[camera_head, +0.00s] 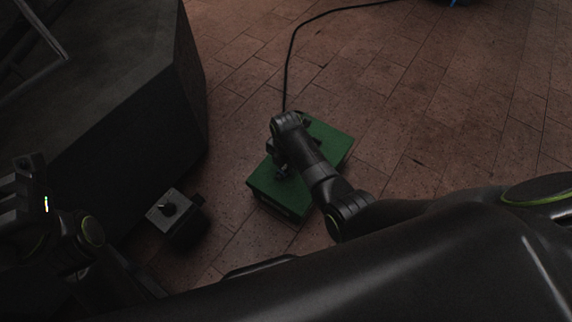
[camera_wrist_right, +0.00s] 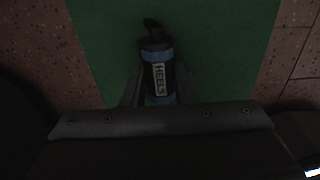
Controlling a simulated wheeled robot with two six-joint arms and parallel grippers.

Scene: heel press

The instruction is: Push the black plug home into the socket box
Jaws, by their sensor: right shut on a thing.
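A green box (camera_head: 335,139), which I take for the socket box, stands on the tiled floor. Its green top (camera_wrist_right: 225,45) fills the middle of the right wrist view. My right gripper (camera_head: 281,171) is over the box's left part. In the right wrist view its fingers are shut on a black plug (camera_wrist_right: 157,80) with blue bands and a pale label reading "HEELS". A short dark bend of cable shows at the plug's far end. The socket opening is hidden, so I cannot tell how deep the plug sits. My left arm's end (camera_head: 30,195) is dark at the left edge; its jaws are unclear.
A black cable (camera_head: 289,60) runs from behind the box across the floor to the top. A small grey box with a black knob (camera_head: 169,209) stands left of the green box. A large dark block (camera_head: 150,110) fills the upper left. The floor at right is clear.

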